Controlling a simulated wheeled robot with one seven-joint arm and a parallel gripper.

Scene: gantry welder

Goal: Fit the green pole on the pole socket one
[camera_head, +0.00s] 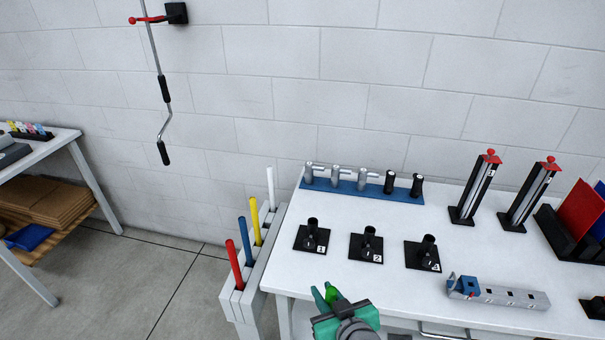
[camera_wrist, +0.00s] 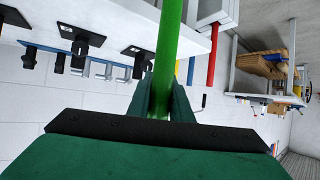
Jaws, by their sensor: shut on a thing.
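My gripper (camera_head: 326,296) is in front of the white table's front edge in the head view. It is shut on the green pole (camera_wrist: 170,50), which runs up from between the fingers in the wrist view. In the head view only a short green piece (camera_head: 334,294) shows by the fingers. Pole socket one (camera_head: 312,235) is a black upright tube on a black square plate labelled 1, at the table's left. Its tube looks empty. The gripper and pole are apart from it, nearer the front edge. The pole's far end is hidden in the head view.
Sockets two (camera_head: 369,244) and a third (camera_head: 427,253) stand right of socket one. A white rack (camera_head: 245,300) holds red, blue, yellow and white poles at the table's left. A blue rail (camera_head: 350,187) with fittings lies behind. A grey block (camera_head: 510,297) is at right.

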